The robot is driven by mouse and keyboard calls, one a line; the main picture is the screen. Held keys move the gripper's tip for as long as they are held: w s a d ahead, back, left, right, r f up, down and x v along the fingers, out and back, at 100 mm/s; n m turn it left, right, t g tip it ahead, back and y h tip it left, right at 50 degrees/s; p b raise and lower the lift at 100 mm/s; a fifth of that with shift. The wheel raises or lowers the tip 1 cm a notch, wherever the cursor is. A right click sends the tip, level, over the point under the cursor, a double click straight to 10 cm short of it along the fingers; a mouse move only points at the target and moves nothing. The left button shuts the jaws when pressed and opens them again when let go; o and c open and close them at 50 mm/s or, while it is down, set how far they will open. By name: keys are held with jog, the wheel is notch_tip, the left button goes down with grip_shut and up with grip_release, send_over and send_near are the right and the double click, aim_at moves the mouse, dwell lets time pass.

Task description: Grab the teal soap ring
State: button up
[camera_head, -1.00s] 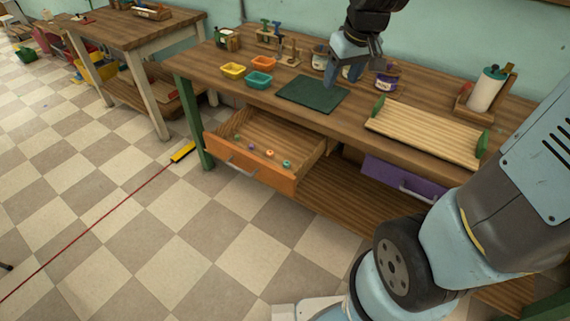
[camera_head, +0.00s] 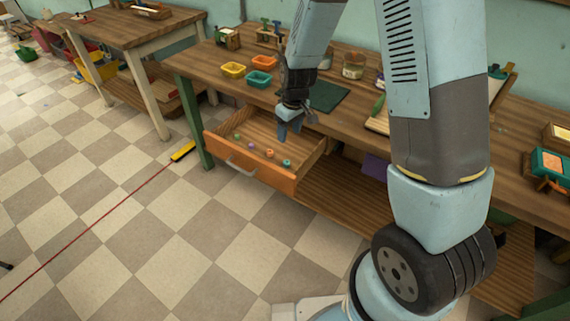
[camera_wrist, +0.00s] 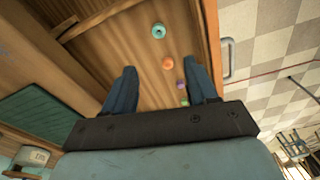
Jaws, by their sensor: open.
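The teal soap ring (camera_head: 286,163) lies in the open orange drawer (camera_head: 276,182), near the drawer's right front corner. In the wrist view the teal ring (camera_wrist: 158,30) lies flat on the wooden drawer floor, beyond my fingertips. My gripper (camera_head: 289,132) points down above the right back part of the drawer, open and empty.
An orange ring (camera_head: 269,154), a purple ring (camera_head: 251,146) and a green ring (camera_head: 237,135) lie in a row with the teal one. The drawer walls surround the rings.

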send_over(287, 162)
notch_tip(287, 162, down, 9)
jog(key=shift+s+r, duration=0.1)
jog(key=shift+r, duration=0.1)
jog(key=shift+f, duration=2.7)
grip_shut()
